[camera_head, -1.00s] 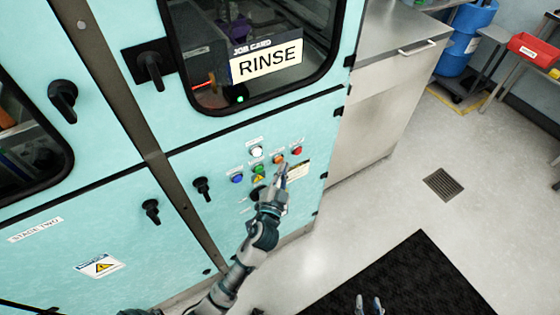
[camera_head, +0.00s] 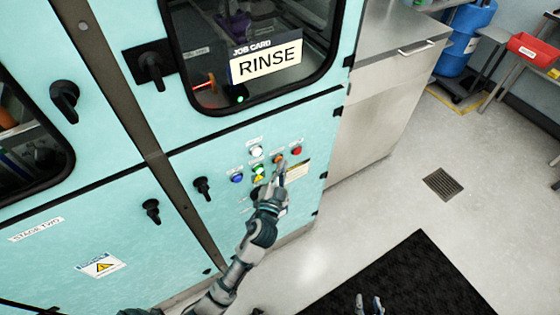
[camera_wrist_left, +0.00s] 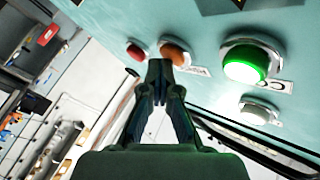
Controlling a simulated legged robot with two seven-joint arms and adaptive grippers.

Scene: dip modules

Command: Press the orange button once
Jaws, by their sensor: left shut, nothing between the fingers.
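The orange button (camera_head: 278,159) is on the teal cabinet's control panel, left of the red button (camera_head: 296,151). My left gripper (camera_head: 281,168) is shut and empty, with its fingertips at the orange button's lower edge in the head view. In the left wrist view, the orange button (camera_wrist_left: 175,53) shows just beyond the shut fingertips (camera_wrist_left: 160,68). I cannot tell whether they touch it. My right gripper (camera_head: 369,304) shows only its fingertips at the bottom edge; they look apart, far from the panel.
A white button (camera_head: 257,151), a blue button (camera_head: 237,178) and a green button (camera_head: 258,169) are close by. The green one (camera_wrist_left: 247,63) looks lit in the wrist view. Black handles (camera_head: 151,210) stick out at the left. Open floor lies right of the cabinet.

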